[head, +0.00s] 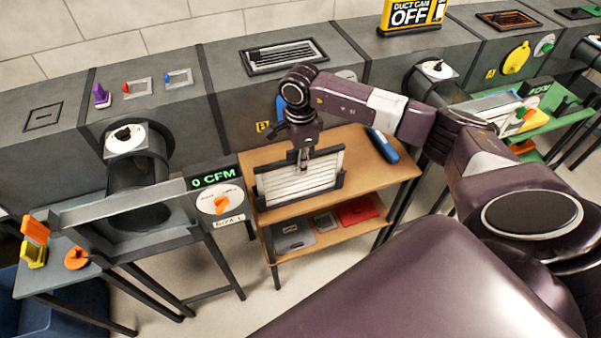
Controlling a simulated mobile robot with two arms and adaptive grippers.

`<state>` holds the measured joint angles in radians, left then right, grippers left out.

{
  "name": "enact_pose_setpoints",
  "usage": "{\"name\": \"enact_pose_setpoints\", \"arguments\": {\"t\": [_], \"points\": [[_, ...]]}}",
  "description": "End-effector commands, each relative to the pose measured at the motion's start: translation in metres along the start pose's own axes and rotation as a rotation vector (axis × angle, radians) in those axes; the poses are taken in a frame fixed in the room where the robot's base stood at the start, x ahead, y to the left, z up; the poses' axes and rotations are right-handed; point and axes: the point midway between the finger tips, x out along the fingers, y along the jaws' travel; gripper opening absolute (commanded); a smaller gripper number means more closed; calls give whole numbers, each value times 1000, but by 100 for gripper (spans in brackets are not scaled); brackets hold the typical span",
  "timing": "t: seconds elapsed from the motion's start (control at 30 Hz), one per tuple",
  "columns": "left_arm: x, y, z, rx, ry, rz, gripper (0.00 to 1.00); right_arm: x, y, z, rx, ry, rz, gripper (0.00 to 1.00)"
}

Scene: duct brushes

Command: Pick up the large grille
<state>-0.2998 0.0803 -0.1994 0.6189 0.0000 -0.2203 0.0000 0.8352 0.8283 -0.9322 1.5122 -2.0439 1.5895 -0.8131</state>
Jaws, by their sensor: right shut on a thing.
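The large grille (315,177), a pale panel with horizontal slats, stands upright and slightly tilted in a dark holder (262,195) on the wooden cart. My right gripper (303,164) comes down from above, with its fingers at the grille's upper middle part. It is shut on the grille, whose lower edge still sits at the holder's level. The fingers cover a small part of the slats. My left gripper is not in view.
The wooden cart (385,178) carries a blue device (382,146) at its right and has a lower shelf with a red item (358,211). Grey ducts (225,90) run behind it. A dial panel (219,200) reading 0 CFM stands close on the left.

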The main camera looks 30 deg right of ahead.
Motion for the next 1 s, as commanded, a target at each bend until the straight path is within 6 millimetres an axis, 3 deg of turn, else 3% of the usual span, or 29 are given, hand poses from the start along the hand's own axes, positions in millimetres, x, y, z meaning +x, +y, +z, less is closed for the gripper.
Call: {"name": "enact_pose_setpoints", "arguments": {"t": [0.37,0.57,0.77,1.0], "points": [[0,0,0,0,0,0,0,-1,-1,0,0,-1,-2,0],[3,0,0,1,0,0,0,-13,-2,0,0,-2,-4,0],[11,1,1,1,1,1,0,-42,-2,0,0,-2,-6,0],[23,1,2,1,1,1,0,-95,-2,0,0,-2,-8,0]]}}
